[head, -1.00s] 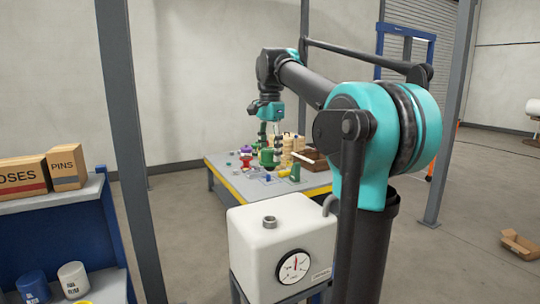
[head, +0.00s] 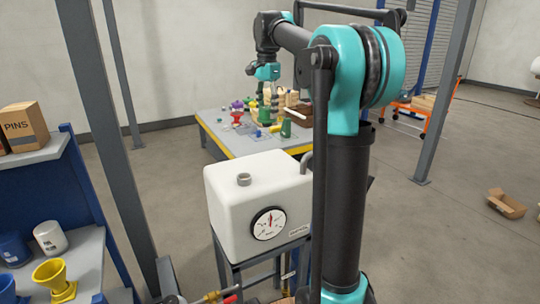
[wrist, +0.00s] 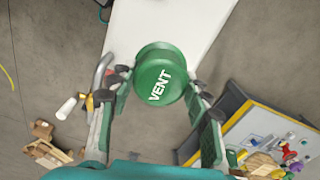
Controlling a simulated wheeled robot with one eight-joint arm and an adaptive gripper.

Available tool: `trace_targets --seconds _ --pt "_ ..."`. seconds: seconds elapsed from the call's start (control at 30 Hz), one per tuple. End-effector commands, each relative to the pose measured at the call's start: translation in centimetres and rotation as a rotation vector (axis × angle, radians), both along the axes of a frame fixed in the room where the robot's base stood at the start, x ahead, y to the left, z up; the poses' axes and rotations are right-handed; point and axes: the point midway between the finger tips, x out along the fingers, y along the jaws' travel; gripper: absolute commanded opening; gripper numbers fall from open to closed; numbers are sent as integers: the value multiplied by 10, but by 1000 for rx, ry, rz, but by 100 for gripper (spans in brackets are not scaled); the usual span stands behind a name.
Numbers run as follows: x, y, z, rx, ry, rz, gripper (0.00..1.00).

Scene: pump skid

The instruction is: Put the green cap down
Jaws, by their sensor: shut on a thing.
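The green cap (wrist: 152,66) is round and has white "VENT" lettering on its face. In the wrist view it sits between the two fingers of my gripper (wrist: 158,84), which is shut on it. It appears held in the air, with floor and a white surface behind it. In the head view my gripper (head: 267,103) hangs downward in line with the work table (head: 237,148). There the cap is too small to tell apart from the green items around it.
A white tank (head: 235,195) with a round gauge (head: 269,222) and a top neck (head: 244,179) stands in front of the table. The table carries several small coloured parts. A blue shelf (head: 85,250) with yellow funnels is at left. Grey posts flank the area.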

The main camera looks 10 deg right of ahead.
Motion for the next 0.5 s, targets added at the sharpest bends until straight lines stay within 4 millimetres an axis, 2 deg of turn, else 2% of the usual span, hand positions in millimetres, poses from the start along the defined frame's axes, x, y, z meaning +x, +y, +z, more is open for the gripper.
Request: trace_targets --seconds 0.03,0.3,0.5 --pt "0 0 -14 0 0 0 14" --pt "0 0 -79 0 0 0 14" --pt "0 0 -113 0 0 0 14"
